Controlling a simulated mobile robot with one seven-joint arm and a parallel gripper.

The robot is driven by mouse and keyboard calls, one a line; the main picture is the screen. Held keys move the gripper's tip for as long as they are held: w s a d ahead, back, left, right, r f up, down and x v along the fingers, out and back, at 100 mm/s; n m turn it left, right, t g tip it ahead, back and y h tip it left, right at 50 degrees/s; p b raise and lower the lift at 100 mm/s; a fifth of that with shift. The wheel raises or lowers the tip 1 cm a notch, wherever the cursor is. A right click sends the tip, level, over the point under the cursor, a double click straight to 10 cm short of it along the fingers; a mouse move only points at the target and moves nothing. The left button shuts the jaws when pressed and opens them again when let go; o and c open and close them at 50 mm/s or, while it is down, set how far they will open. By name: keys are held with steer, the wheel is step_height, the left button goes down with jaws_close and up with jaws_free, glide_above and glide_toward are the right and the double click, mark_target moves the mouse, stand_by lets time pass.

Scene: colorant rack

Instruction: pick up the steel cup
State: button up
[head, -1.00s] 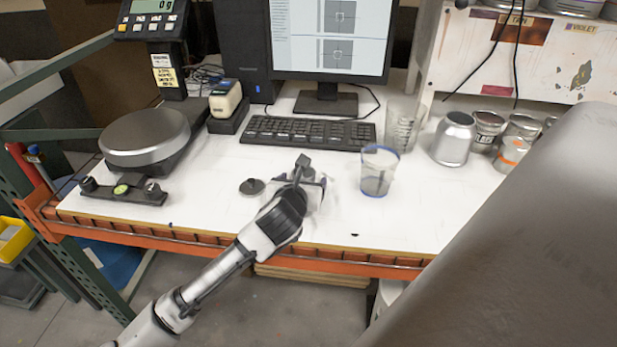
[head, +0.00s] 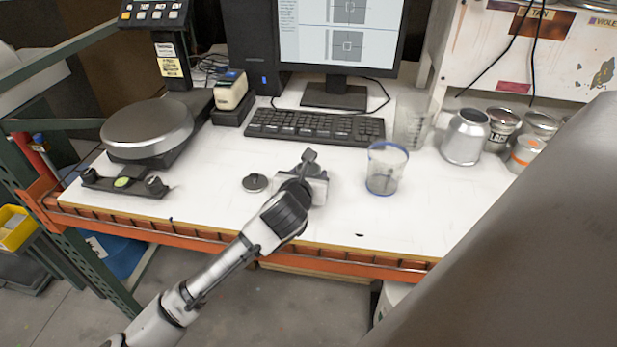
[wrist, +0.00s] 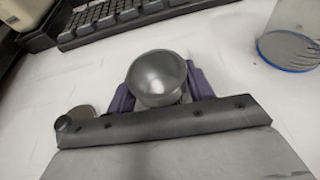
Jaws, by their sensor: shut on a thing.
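The steel cup (wrist: 158,76) is a small round grey metal cup with its open mouth towards the wrist camera. My gripper (wrist: 162,92) is shut on it, with one dark purple finger on each side of the cup. In the head view my gripper (head: 314,184) is low over the white table, near its front edge, and hides most or all of the cup. I cannot tell whether the cup's base touches the table.
A small dark lid-like disc (head: 255,183) lies just left of my gripper. A clear cup with a blue rim (head: 386,168) stands to its right. The keyboard (head: 315,126) is behind. A silver can (head: 465,137) and other cans stand at the right, a scale (head: 148,128) at the left.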

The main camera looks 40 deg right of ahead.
steer(key=shift+c, duration=1)
steer(key=shift+r, duration=0.2)
steer(key=shift+c, duration=0.2)
